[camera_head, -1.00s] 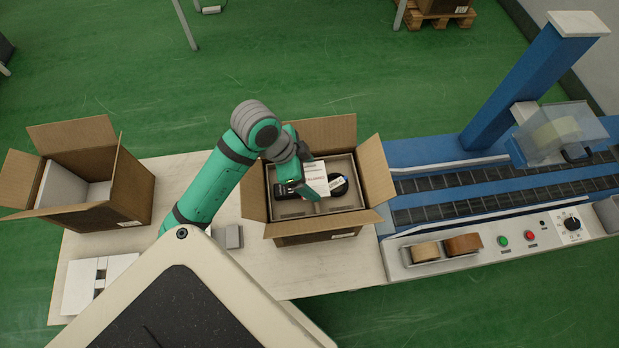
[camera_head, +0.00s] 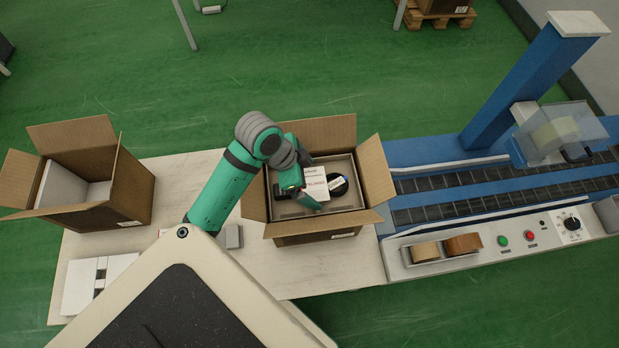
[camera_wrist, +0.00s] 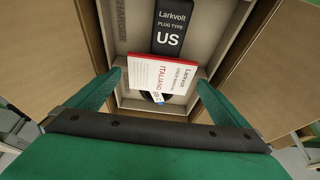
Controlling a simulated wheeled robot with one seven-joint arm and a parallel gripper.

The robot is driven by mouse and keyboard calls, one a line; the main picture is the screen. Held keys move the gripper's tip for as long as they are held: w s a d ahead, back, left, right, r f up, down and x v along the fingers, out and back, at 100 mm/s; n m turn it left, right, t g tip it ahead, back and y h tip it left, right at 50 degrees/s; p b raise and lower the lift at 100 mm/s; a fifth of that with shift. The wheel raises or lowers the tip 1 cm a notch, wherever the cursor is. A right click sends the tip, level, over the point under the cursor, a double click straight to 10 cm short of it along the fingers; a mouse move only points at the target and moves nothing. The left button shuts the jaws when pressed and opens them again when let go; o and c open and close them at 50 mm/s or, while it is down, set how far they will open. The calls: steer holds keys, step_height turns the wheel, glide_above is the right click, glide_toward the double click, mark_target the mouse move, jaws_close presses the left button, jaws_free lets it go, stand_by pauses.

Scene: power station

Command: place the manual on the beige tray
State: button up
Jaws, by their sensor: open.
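The manual, a white booklet with a red cover band (camera_head: 313,176), lies inside the middle cardboard box. My gripper (camera_wrist: 160,82) is open, with one finger on each side of the manual and visible gaps between. Most of what lies under the manual is hidden.
The box flaps (camera_head: 375,170) stand open around my gripper. A black round item (camera_head: 338,186) lies beside the manual. Another open box (camera_head: 95,180) stands left on the table (camera_head: 330,275). A conveyor (camera_head: 480,200) adjoins on the right.

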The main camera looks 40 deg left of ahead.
steer(key=v, duration=1.2)
stand_by(0.4)
